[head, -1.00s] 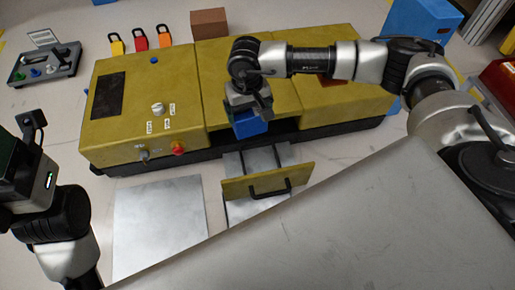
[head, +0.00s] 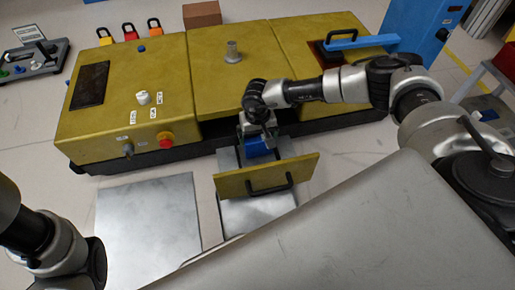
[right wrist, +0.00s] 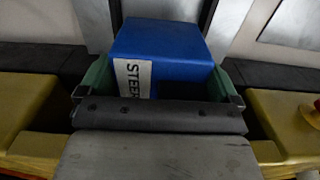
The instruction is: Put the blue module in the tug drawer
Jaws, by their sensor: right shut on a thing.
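The blue module (head: 257,147) is held low at the open drawer of the yellow tug, just behind the drawer's yellow front panel (head: 268,177). My right gripper (head: 254,137) is shut on the module from above. In the right wrist view the module (right wrist: 165,45) sits between the green-sided fingers, and a white label on it reads "STEER". I cannot tell whether the module touches the drawer floor. The drawer's metal floor (head: 228,158) shows partly beside it. My left arm shows at the lower left, but its gripper is out of the picture.
The yellow tug (head: 190,125) has a red button (head: 165,140) and a white knob (head: 142,98) on its left part. A metal plate (head: 150,220) lies on the floor left of the drawer. Several padlocks stand behind.

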